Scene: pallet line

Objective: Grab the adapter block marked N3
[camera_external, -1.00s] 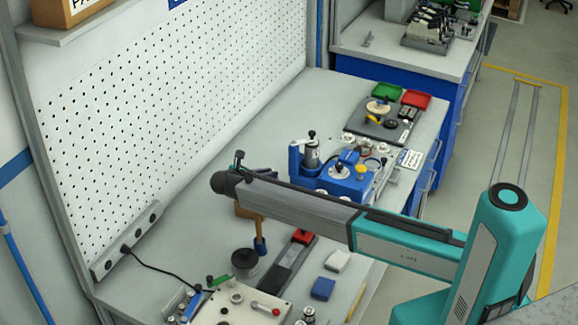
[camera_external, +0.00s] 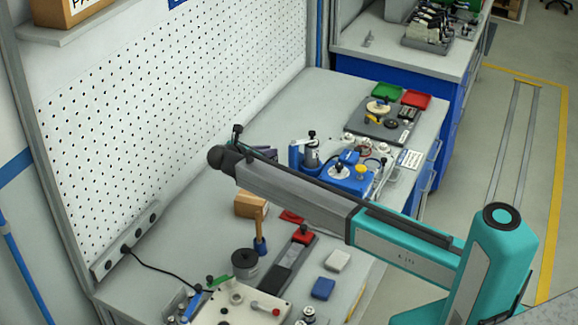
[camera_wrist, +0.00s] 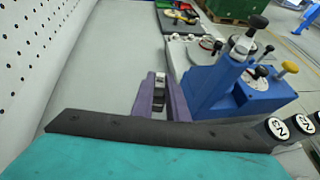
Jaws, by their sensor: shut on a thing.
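In the wrist view, my gripper (camera_wrist: 160,88) has its purple fingers shut on a small grey and black block (camera_wrist: 159,97). No marking on this block can be read, so I cannot tell whether it is N3. Two dark round pieces with white discs reading N3 show at the lower right, one (camera_wrist: 277,128) left of the other (camera_wrist: 304,123). They are apart from my fingers. In the external view, my arm hides most of the gripper and the held block cannot be made out.
A blue fixture (camera_external: 345,178) with knobs stands on the bench right of my gripper. The pegboard wall (camera_external: 170,100) rises at the left. A cardboard box (camera_external: 250,204) and a wooden-handled tool (camera_external: 260,235) stand below my arm.

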